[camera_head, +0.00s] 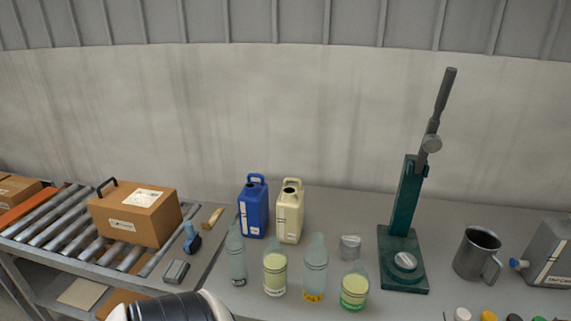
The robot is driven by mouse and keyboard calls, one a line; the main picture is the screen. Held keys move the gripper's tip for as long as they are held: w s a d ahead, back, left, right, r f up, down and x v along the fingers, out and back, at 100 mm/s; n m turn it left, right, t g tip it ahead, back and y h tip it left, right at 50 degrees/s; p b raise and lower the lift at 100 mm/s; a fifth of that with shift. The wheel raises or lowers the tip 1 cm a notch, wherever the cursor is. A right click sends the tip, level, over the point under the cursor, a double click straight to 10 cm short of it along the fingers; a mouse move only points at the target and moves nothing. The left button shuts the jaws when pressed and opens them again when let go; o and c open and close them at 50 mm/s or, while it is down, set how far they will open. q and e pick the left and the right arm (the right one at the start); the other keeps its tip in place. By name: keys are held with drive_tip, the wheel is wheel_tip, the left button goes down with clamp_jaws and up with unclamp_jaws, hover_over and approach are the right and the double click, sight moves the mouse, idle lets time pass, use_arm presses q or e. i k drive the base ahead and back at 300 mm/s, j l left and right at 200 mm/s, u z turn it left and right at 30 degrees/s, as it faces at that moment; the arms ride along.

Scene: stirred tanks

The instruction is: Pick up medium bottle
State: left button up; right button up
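Several translucent bottles stand upright in a row at the front of the table: a slim grey-green one (237,260), one with a pale yellow-green label (275,273), a tall one with a yellow mark near its base (315,265), and a short one with a green label (354,288). Their labels are too small to read, so I cannot tell which is the medium bottle. Neither of my grippers is in view. A black and white part of my own arm shows at the bottom edge, left of the bottles and apart from them.
A blue canister (253,212) and a cream canister (289,215) stand behind the bottles. A small grey cup (350,247) and a green press (403,215) stand to the right, then a metal jug (477,254). A roller conveyor (75,243) with a cardboard box (138,214) is left.

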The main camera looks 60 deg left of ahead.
sight(274, 258)
drive_tip(key=u, duration=1.95)
